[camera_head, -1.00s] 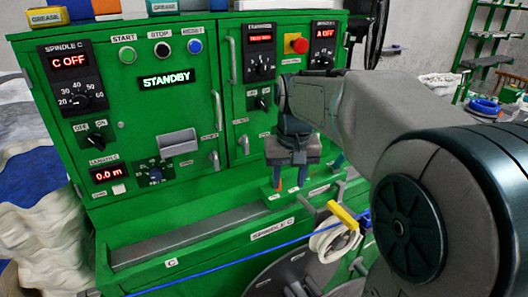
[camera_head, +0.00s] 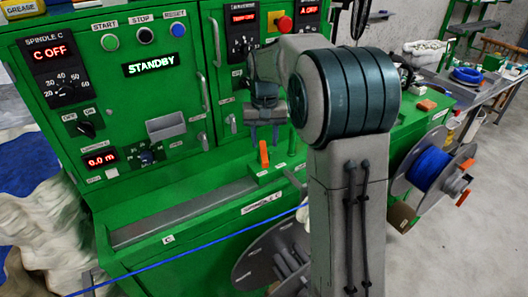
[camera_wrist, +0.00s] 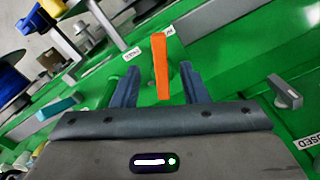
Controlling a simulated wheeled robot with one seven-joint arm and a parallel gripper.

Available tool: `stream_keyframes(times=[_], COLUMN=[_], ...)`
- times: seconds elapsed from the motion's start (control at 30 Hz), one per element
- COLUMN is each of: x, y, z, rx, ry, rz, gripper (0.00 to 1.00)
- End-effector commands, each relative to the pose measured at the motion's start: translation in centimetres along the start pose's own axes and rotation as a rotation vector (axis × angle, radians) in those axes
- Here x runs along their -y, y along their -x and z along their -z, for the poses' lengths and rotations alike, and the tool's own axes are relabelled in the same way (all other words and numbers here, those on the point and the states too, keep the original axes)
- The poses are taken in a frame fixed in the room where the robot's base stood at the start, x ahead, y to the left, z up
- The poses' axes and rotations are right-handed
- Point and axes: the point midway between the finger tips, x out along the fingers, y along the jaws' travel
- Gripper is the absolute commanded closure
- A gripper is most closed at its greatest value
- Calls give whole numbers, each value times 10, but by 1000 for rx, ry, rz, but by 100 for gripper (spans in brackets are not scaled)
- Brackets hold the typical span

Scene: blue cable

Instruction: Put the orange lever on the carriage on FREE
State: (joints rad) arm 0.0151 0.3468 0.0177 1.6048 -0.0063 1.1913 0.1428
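The orange lever (camera_head: 264,154) stands up from the green carriage (camera_head: 282,172) on the machine's ledge. I cannot tell whether either finger touches the lever.
The green cabinet (camera_head: 150,100) with knobs and handles rises behind my gripper. A blue cable (camera_head: 200,247) runs taut across the front, below the ledge. A blue reel (camera_head: 430,168) stands at right. A grey knob (camera_wrist: 285,92) lies right of my fingers in the wrist view.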

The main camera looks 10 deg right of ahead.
Motion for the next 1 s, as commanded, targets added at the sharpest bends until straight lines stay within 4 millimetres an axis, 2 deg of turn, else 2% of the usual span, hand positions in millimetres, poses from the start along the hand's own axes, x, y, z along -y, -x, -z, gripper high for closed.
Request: stream_keyframes(times=[0.1, 0.3, 0.47, 0.7, 0.73, 0.8, 0.87, 1.0], x=[0, 0, 0, 0, 0, 0, 0, 2], y=[-23, -48, -56, -57, -57, -57, -57, -56], z=[-1, 0, 0, 0, 0, 0, 0, 0], rx=[3, 1, -1, -1, -1, -1, -1, -1], ry=[0, 0, 0, -1, -1, -1, -1, 0], rz=[0, 0, 0, 0, 0, 0, 0, 0], gripper=[60, 60, 60, 60, 66, 85, 100, 100])
